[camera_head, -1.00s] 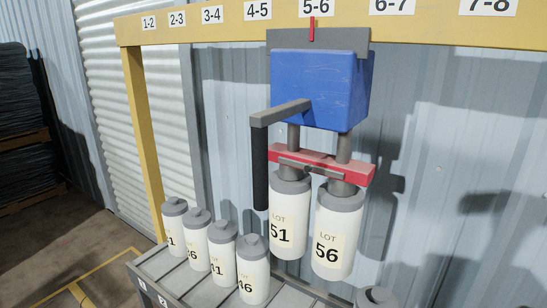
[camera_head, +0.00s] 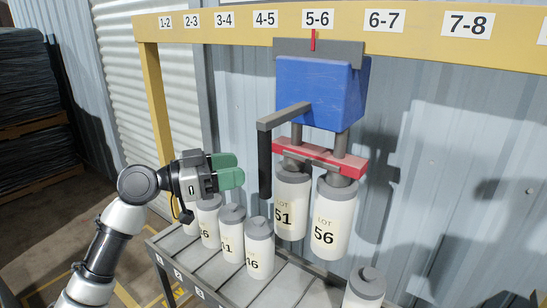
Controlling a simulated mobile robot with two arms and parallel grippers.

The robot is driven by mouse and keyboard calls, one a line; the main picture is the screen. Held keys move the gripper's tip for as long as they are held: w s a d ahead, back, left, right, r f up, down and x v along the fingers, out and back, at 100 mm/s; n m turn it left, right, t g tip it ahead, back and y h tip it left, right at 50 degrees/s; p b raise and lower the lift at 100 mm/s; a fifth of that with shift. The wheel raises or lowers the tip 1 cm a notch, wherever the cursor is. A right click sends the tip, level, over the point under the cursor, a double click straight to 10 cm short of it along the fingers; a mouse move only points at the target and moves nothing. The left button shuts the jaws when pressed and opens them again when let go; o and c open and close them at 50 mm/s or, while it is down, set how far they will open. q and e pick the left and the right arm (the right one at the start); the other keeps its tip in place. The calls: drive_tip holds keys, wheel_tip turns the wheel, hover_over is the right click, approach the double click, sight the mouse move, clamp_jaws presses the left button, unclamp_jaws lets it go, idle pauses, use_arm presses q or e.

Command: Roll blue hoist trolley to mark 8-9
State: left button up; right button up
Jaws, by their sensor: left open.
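The blue hoist trolley (camera_head: 320,92) hangs from the yellow beam (camera_head: 215,22), its red pointer at the 5-6 mark (camera_head: 317,18). Under it a red clamp bar (camera_head: 325,158) carries two white canisters, lot 51 (camera_head: 288,210) and lot 56 (camera_head: 330,225), off the rack. A grey arm with a black upright handle (camera_head: 265,165) sticks out from the trolley's left front. My left gripper (camera_head: 228,170), with green fingers, is open and empty, left of the handle and apart from it in the picture. The 8-9 mark is not readable here; my right gripper is out of view.
A rack (camera_head: 195,272) below holds several white canisters, including one labelled 46 (camera_head: 259,250) and one at the right (camera_head: 364,290). The beam continues right past the 6-7 (camera_head: 385,20) and 7-8 (camera_head: 467,25) marks. A partly cut label (camera_head: 543,31) shows at the right edge.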

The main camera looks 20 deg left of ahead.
sight(268, 161)
use_arm(q)
drive_tip(key=p+x, duration=0.3)
drive_tip(key=x, duration=0.4)
drive_tip(key=shift+w+d+r, duration=0.2)
drive_tip(key=shift+w+d, duration=0.05)
drive_tip(key=shift+d, duration=0.05)
drive_tip(key=shift+w+d+f+p, duration=0.2)
drive_tip(key=shift+w+d+p, duration=0.2)
drive_tip(key=shift+d, duration=0.1)
clamp_jaws()
